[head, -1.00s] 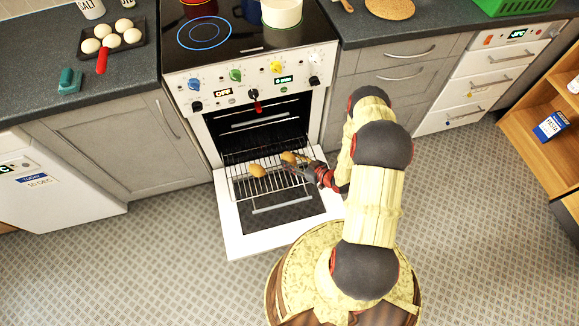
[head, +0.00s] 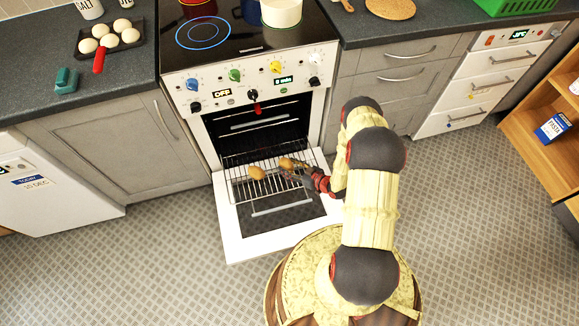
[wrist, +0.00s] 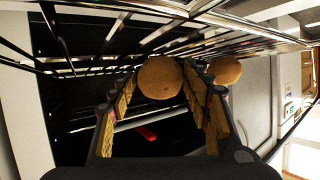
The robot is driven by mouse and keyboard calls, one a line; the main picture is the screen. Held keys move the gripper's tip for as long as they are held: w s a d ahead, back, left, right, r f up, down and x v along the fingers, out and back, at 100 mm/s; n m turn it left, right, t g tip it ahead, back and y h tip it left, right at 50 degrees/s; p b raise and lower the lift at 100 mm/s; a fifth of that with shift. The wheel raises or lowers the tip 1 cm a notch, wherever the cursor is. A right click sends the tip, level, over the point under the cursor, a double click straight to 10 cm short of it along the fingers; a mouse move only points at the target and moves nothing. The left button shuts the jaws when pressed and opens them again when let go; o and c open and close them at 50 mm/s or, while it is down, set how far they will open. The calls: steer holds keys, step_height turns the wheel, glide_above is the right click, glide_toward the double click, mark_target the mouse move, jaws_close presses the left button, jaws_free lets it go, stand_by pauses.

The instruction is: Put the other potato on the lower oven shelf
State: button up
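Two brown potatoes are at the pulled-out wire oven shelf (head: 241,190). The left potato (head: 257,173) lies on the shelf wires; in the wrist view it shows beyond the right finger (wrist: 225,70). The other potato (head: 286,163) is between the fingertips of my gripper (head: 295,170). In the wrist view that potato (wrist: 160,78) fills the gap between the yellow-padded fingertips (wrist: 160,85), with no clear space on either side. It is at or just above the wires; I cannot tell whether it touches them.
The oven door (head: 234,237) hangs open under the shelf, which has bare wires around the potatoes. The hob above holds pots (head: 281,12). A tray of pale round items (head: 110,38) stands on the left worktop. Floor is clear left of the door.

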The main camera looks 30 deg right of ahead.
steer(key=shift+o, duration=1.3)
